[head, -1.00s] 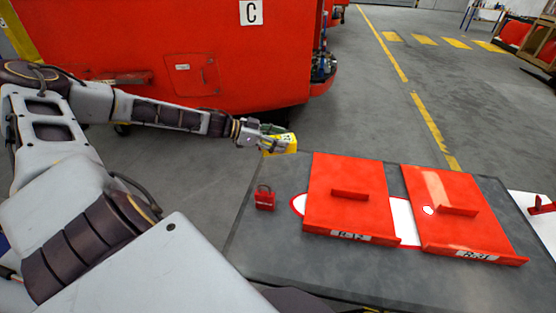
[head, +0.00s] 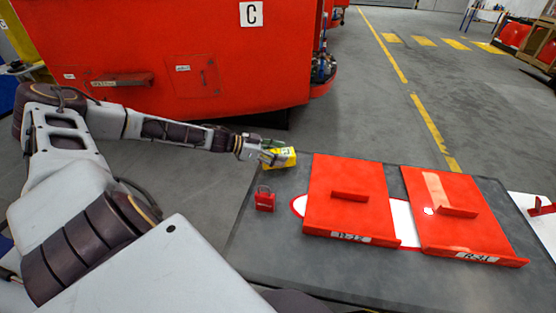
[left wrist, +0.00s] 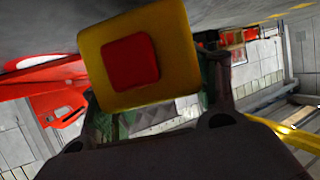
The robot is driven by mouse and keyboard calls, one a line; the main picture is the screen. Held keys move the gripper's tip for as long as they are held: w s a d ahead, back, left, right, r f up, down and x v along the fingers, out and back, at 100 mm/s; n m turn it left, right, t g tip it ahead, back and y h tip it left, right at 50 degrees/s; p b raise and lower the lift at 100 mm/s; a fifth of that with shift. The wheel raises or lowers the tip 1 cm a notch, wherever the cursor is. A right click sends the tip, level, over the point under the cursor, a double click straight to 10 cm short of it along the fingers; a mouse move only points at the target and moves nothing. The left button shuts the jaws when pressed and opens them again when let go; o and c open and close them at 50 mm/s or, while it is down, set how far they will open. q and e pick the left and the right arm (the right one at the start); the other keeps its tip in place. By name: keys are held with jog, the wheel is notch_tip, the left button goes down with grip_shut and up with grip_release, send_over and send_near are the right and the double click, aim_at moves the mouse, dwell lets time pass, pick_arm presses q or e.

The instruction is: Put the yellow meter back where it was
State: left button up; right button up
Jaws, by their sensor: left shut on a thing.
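The yellow meter (head: 283,157) is at the end of my left arm in the head view, at the back left edge of the dark table (head: 262,228). My left gripper (head: 268,155) is shut on it. In the left wrist view the yellow meter (left wrist: 178,45) shows one yellow face with a red square, between the fingers of my left gripper (left wrist: 160,95). I cannot tell whether the meter touches the table. My right gripper is not in view.
A small red padlock-shaped item (head: 265,200) stands on the table just in front of the meter. Two red panels with handles, the left one (head: 345,210) and the right one (head: 455,225), lie to the right. A large red train nose (head: 170,60) stands behind.

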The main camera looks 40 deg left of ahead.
pick_arm(q)
jog(key=shift+f, duration=1.4)
jog(key=o, duration=1.5)
jog(key=shift+f, duration=0.1)
jog(key=shift+v, duration=6.1)
